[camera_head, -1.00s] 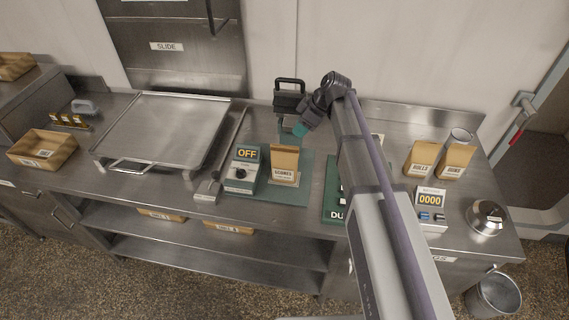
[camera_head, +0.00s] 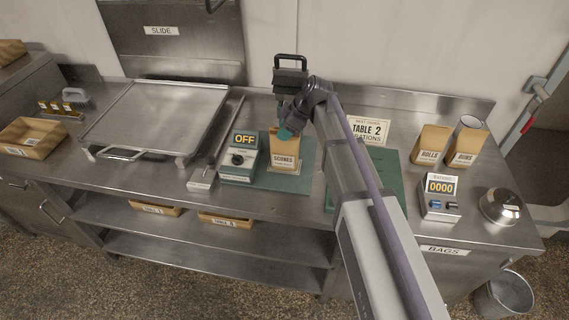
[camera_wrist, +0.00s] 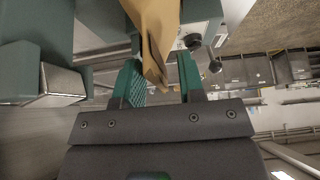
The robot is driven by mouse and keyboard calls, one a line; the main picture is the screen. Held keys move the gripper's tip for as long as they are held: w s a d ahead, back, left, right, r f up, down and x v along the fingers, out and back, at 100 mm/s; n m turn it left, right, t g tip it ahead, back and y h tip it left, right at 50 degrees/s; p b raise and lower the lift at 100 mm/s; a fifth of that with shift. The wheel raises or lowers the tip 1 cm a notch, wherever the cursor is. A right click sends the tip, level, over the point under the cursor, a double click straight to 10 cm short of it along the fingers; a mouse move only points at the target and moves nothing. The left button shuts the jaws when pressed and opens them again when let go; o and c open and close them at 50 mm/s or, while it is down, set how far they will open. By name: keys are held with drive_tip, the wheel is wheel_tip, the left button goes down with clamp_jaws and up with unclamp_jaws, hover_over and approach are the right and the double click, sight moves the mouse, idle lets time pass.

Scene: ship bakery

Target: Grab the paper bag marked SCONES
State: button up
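The paper bag marked SCONES (camera_head: 284,157) stands upright on a green mat (camera_head: 290,184), right of a box reading OFF. My gripper (camera_head: 287,131) is at the bag's top edge, its green fingertips hiding part of that edge. In the wrist view, the tan bag (camera_wrist: 155,25) reaches in between the two green fingers of my gripper (camera_wrist: 160,80). The fingers are apart, one on each side of the bag, with a gap visible beside it. The bag's label is not visible in the wrist view.
The OFF box (camera_head: 241,160) stands close left of the bag. A black-handled device (camera_head: 290,78) stands behind. A TABLE 2 sign (camera_head: 369,130), a ROLLS bag (camera_head: 430,146), another paper bag (camera_head: 466,147), a 0000 counter (camera_head: 440,200) and a metal dome (camera_head: 502,206) are to the right.

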drive_tip(key=shift+f, duration=0.15)
drive_tip(key=shift+c, duration=0.3)
clamp_jaws()
